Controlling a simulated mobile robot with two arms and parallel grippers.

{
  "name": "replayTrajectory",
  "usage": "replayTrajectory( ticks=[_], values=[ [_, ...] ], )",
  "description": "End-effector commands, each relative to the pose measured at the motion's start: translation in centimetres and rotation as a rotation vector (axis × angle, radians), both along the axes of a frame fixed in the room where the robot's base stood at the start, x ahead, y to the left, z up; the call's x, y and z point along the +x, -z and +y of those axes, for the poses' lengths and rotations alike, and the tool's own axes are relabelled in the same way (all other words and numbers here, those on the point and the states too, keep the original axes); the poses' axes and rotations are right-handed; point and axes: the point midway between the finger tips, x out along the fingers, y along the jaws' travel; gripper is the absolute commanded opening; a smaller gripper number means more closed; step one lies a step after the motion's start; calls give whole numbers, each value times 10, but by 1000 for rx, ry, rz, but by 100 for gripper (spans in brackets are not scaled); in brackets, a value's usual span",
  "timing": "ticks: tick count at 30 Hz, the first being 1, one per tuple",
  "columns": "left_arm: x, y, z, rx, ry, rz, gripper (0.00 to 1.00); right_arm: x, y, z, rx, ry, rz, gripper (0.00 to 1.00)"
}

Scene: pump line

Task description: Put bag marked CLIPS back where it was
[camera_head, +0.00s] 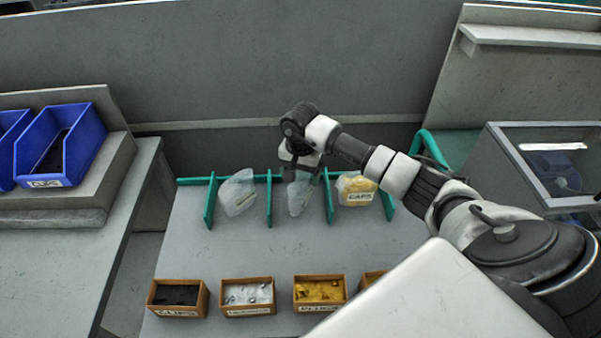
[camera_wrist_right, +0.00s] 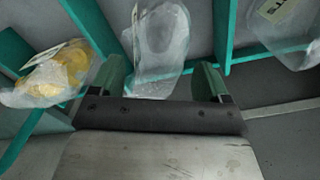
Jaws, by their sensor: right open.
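Three clear bags stand in the green-divided bays at the back of the grey table. I cannot read CLIPS on any bag. My right gripper (camera_head: 302,172) is above the middle bag and partly hides it. In the wrist view the right gripper (camera_wrist_right: 163,80) is open, with the middle bag (camera_wrist_right: 160,45) between and beyond its fingers; contact cannot be told. My left gripper is not in view.
Green dividers (camera_head: 269,200) separate the bays. Small brown boxes stand along the front: one with dark parts (camera_head: 177,314), one with pale parts (camera_head: 247,311), one with yellow parts (camera_head: 320,308). Blue bins (camera_head: 88,140) are at left, a glass-topped case (camera_head: 500,150) at right. Mid-table is clear.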

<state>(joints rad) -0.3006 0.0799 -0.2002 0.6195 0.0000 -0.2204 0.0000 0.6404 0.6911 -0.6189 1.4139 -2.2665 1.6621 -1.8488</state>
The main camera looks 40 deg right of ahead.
Motion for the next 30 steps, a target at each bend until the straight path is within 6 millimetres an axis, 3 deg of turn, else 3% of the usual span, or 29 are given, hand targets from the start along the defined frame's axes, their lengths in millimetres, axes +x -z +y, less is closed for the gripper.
replayTrajectory(
  ticks=[16,21,30],
  values=[
    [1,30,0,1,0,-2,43,1,-103,-1,-2,0,-6,77],
    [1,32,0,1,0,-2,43,0,-117,-1,0,0,-3,77],
    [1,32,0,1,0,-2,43,0,-118,-1,-1,0,-2,77]
  ],
)
